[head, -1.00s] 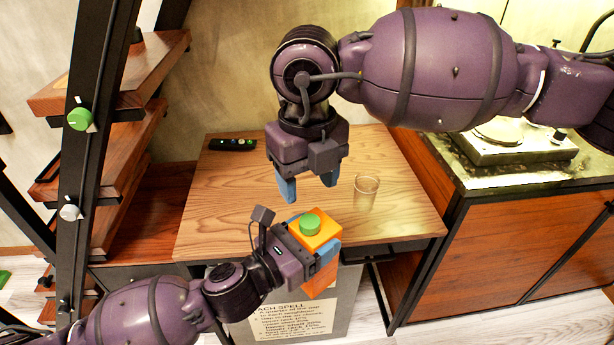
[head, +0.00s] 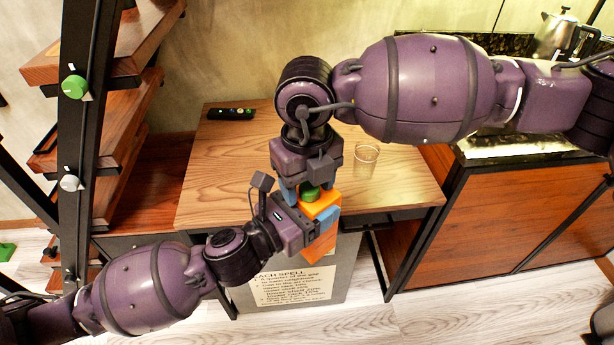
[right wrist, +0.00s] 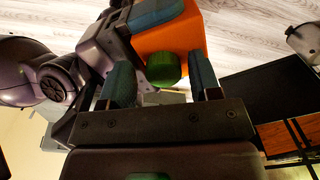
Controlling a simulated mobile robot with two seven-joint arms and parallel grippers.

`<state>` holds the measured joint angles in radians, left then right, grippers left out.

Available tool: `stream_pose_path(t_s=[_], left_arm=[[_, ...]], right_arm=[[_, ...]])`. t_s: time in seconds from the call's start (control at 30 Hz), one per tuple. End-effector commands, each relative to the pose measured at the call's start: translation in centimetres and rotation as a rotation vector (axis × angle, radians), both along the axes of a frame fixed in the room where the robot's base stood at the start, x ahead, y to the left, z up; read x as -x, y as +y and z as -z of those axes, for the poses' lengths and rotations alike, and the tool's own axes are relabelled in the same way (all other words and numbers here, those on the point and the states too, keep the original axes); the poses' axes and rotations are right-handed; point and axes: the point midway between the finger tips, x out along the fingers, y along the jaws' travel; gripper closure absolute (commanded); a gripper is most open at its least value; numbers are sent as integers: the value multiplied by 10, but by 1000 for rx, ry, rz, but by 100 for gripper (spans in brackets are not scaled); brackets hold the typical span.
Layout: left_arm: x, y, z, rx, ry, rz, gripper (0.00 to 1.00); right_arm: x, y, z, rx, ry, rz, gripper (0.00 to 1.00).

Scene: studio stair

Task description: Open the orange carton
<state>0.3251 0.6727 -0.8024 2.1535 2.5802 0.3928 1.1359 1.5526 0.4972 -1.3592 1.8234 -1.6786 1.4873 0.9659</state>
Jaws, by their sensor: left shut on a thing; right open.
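The orange carton (head: 325,208) with a green cap (head: 309,192) on top is held in front of the table's front edge. My left gripper (head: 314,222) is shut on the carton, its blue fingers on the carton's sides. My right gripper (head: 305,190) points down from above, over the cap. In the right wrist view the green cap (right wrist: 163,69) lies between the tips of the open right gripper (right wrist: 160,80), with a gap visible on the right side. The carton (right wrist: 180,42) shows behind it. In the head view the right gripper partly hides the cap.
The wooden table (head: 240,165) carries a clear cup (head: 366,158) and a dark remote-like strip with buttons (head: 231,113) at the back left. A grey bin with printed text (head: 298,285) stands below. Shelves (head: 100,120) are on the left, a counter (head: 520,215) on the right.

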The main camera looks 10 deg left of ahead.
Motion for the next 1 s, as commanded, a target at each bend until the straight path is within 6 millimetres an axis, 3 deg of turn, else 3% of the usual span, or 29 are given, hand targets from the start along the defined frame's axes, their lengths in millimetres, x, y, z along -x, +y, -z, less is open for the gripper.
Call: stream_pose_path(t_s=[0.1,0.4,0.47,0.5,0.63,1.0], left_arm=[[0,0,-2,2,-4,1,97],[0,0,-2,2,-4,1,97],[0,-1,-2,2,-4,1,97],[0,-1,-2,2,-4,1,97],[0,0,-2,2,-4,1,97],[0,0,-2,1,-3,1,97]], right_arm=[[0,0,0,0,0,0,44],[1,1,-1,-2,0,-2,90],[1,1,-1,-3,1,-2,92],[1,1,-1,-3,1,-3,58],[1,1,-1,-2,0,-2,38],[0,0,-5,-1,-2,0,38]])
